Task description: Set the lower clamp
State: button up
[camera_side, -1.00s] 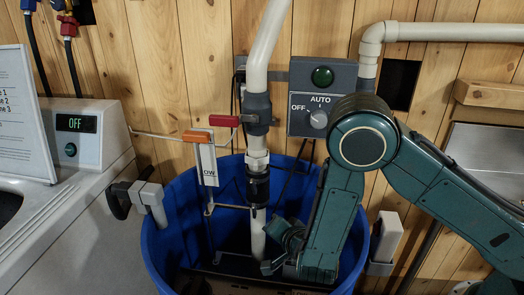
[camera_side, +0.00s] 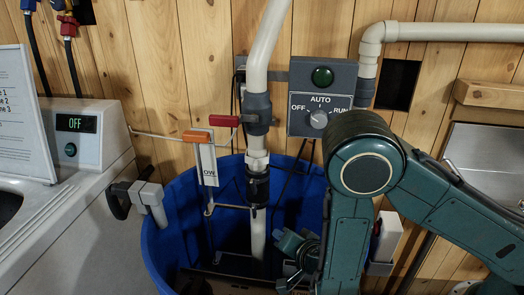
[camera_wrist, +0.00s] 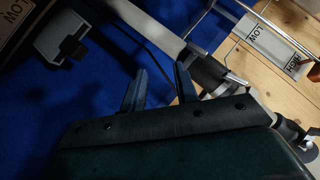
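A pale pipe (camera_side: 258,232) runs down into the blue bin (camera_side: 172,225). A black coupling (camera_side: 258,186) sits on the pipe above the bin floor, with a small clamp (camera_side: 258,206) at its lower end. In the wrist view the pipe (camera_wrist: 155,32) slants past my fingertips to the dark coupling (camera_wrist: 208,73), with a metal clamp part (camera_wrist: 194,48) near its bin-side end. My gripper (camera_wrist: 160,72) is open and empty, its two fingers apart. In the side view my gripper (camera_side: 286,284) is low in the bin, right of the pipe and below the coupling; its fingers are hard to make out.
A red-handled valve (camera_side: 224,120) and an orange-topped level gauge (camera_side: 208,160) are above the bin. A switch box (camera_side: 322,98) hangs on the planked wall, its knob near AUTO. A grey machine (camera_side: 80,225) stands left. A dark block (camera_wrist: 62,38) lies in the bin.

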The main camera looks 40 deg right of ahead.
jog(key=w+a+n+h, duration=0.1)
jog(key=w+n, duration=0.1)
jog(key=n, duration=0.3)
jog(key=n+g+h, duration=0.1)
jog(key=n+h, duration=0.5)
jog(key=n, duration=2.3)
send_near(253, 212)
notch_tip(253, 212, up, 2)
jog(key=s+a, duration=0.1)
jog(key=a, duration=0.1)
jog(key=n, duration=0.1)
jog(key=a+n+g, duration=0.1)
jog(key=n, duration=0.1)
jog(key=s+n, duration=0.1)
jog(key=n, duration=0.1)
jog(key=shift+a+r+g+h, duration=0.3)
jog(key=x, duration=1.3)
jog(key=shift+w+d+f, duration=0.2)
jog(key=shift+w+d, duration=0.05)
jog(key=shift+c, duration=0.2)
grip_shut()
